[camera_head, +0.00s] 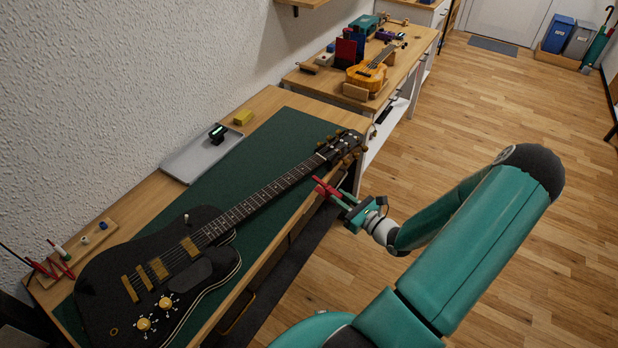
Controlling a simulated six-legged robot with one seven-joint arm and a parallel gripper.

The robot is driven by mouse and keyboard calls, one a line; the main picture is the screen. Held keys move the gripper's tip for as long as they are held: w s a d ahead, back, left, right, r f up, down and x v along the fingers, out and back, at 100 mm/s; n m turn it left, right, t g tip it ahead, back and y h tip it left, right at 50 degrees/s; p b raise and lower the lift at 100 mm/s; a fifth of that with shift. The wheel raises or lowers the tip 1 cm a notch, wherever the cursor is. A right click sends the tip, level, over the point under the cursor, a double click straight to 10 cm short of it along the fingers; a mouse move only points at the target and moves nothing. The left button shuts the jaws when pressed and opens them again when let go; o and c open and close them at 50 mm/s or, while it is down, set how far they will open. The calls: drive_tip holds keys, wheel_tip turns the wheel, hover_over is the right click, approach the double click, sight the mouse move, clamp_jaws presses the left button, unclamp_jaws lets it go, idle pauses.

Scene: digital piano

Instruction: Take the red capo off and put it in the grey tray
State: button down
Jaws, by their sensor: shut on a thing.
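The red capo (325,188) is in the jaws of my gripper (345,202), near the front edge of the bench and beside the headstock end of the black guitar's neck (262,196). In this view it appears clear of the strings, but its exact gap from the neck is hard to judge. My gripper is shut on the capo's handle side. The black guitar lies on a green mat (272,137). The grey tray (190,163) lies behind the guitar near the wall. A small dark device with a lit display (216,134) sits at the tray's right end.
A yellow block (243,117) stands right of the tray. A wooden holder (90,240) with small items and red-handled tools (52,268) are at the left. A second bench beyond holds a ukulele (368,74). The tray's left and middle are bare.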

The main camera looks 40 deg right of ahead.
drive_tip(key=shift+s+d, duration=0.2)
drive_tip(key=shift+s, duration=1.65)
idle(0.5)
drive_tip(key=shift+s+d, duration=0.15)
drive_tip(key=shift+s, duration=1.05)
drive_tip(key=shift+s+d, duration=0.1)
drive_tip(key=shift+s, duration=1.1)
